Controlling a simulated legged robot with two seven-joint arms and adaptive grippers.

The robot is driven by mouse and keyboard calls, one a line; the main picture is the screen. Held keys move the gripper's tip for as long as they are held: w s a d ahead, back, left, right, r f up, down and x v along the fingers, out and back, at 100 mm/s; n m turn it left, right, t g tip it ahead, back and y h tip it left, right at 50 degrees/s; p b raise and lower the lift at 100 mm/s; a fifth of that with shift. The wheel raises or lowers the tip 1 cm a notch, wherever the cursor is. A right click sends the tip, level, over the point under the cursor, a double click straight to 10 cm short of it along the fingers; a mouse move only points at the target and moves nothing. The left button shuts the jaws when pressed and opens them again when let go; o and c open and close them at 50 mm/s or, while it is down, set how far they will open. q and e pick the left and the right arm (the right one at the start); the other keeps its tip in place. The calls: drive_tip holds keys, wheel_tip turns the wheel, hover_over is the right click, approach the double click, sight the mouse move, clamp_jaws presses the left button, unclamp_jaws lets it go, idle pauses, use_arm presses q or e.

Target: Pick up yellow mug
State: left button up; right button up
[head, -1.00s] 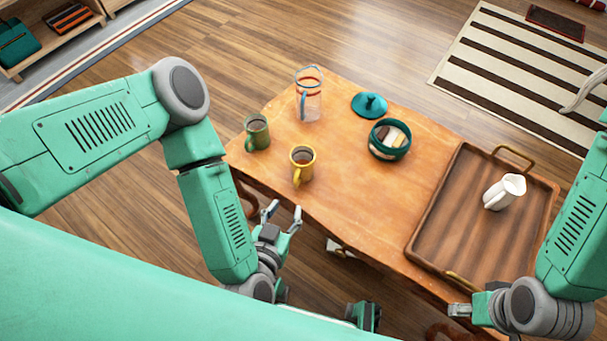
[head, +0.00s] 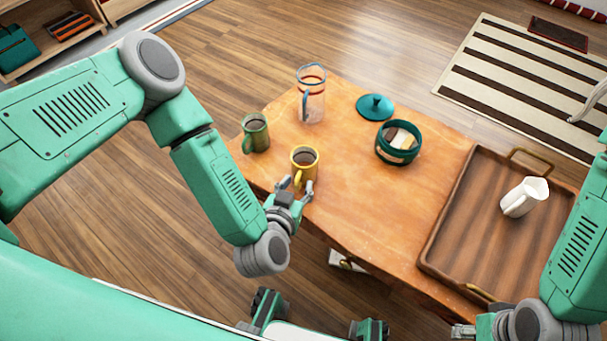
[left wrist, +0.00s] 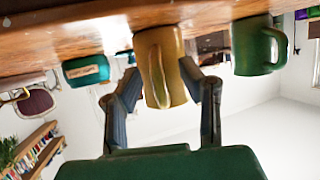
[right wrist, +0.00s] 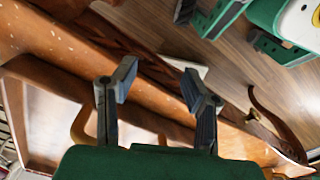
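The yellow mug (head: 304,160) stands upright on the wooden table, filled with something dark, its handle turned toward me. My left gripper (head: 295,190) is open at the near side of the mug, by its handle. In the left wrist view the mug (left wrist: 161,68) appears upside down between the two spread fingers (left wrist: 165,95); I cannot tell whether they touch it. My right gripper (head: 464,331) is low at the table's near edge, below the tray. In the right wrist view its fingers (right wrist: 150,95) are apart and empty.
A green mug (head: 256,133) stands left of the yellow mug. A glass pitcher (head: 312,100), teal lid (head: 375,107) and teal bowl (head: 397,145) stand behind. A wooden tray (head: 470,220) with a white jug (head: 525,196) takes the table's right side. The table (head: 350,205) is clear between.

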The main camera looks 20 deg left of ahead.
use_arm(q)
drive_tip(key=shift+w, duration=0.1)
clamp_jaws()
